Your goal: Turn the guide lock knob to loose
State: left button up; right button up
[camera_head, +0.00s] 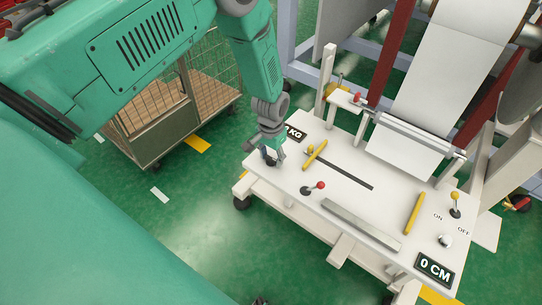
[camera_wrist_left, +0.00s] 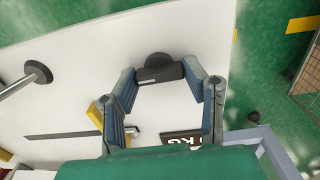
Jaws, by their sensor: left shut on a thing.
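A black knob (camera_wrist_left: 160,68) with a bar-shaped grip on a round base sits on the white table top in the left wrist view. My left gripper (camera_wrist_left: 160,76) has its two fingers at either end of the knob's bar and is shut on it. In the head view my left gripper (camera_head: 270,151) reaches down to the table's left corner, and the knob is mostly hidden by it. A yellow guide bar (camera_head: 315,155) lies across the table beside the gripper, near a dark slot (camera_head: 345,172). My right gripper is not in view.
The white table (camera_head: 296,172) carries a red-tipped lever (camera_head: 320,185), a silver rail (camera_head: 360,223), another yellow bar (camera_head: 413,213), a yellow-tipped lever (camera_head: 455,197) by ON/OFF marks and a 0 CM display (camera_head: 434,269). A KG display (camera_head: 296,132) is close to my gripper. A wire cage cart (camera_head: 150,137) stands behind.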

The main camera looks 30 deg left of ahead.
pick_arm(q)
jog(key=shift+s+a+f, duration=0.1)
jog(key=shift+s+a, duration=0.1)
jog(key=shift+a, duration=0.05)
jog(key=shift+d+n+b, duration=0.35)
jog(key=shift+n, duration=1.15)
jog(key=n, duration=0.2)
jog(key=n+b, duration=0.1)
jog(key=shift+a+n, duration=0.2)
jog(key=shift+n, duration=0.2)
jog(key=n, duration=0.2)
jog(key=shift+d+n, duration=0.15)
jog(key=shift+n, duration=0.15)
jog(key=n+b, duration=0.1)
jog(key=n, duration=0.3)
jog(key=shift+n, duration=1.9)
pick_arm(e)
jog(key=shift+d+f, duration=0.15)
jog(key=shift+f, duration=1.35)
pick_arm(q)
jog(key=shift+n, duration=0.3)
jog(key=shift+w, duration=0.1)
